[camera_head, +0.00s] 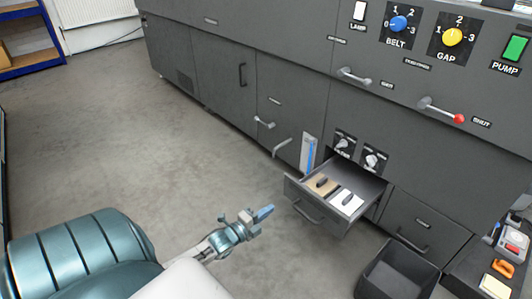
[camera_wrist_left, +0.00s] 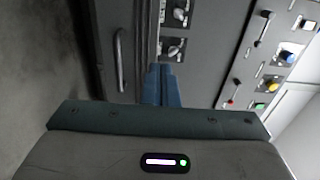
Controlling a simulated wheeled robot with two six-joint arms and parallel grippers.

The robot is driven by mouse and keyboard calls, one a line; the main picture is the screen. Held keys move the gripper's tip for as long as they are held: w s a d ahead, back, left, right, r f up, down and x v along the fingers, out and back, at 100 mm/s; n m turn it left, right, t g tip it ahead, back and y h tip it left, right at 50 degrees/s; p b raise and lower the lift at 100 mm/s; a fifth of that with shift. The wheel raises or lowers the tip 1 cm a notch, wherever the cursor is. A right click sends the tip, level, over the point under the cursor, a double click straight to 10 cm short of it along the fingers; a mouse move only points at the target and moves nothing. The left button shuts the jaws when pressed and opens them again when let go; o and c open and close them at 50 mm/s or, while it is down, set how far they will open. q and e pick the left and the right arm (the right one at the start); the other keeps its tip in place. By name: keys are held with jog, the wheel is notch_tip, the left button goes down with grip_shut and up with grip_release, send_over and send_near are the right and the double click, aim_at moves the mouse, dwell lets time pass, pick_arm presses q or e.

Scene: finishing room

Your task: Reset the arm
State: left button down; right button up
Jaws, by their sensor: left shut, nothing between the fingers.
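My left gripper (camera_head: 264,213) reaches in from the lower left in the head view, with its blue fingers closed together and empty. In the left wrist view the same blue fingers (camera_wrist_left: 162,86) sit side by side with nothing between them. The gripper is in free air, to the left of an open drawer (camera_head: 309,207) in the grey machine. My right gripper is not in view.
The open drawer holds a brown block and a white block, each with a dark handle. The grey machine (camera_head: 225,75) has knobs, levers and a green switch (camera_head: 515,48). A black bin (camera_head: 398,270) stands below right. The floor at left is clear.

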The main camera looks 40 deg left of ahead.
pick_arm(q)
jog(key=shift+s, duration=0.3)
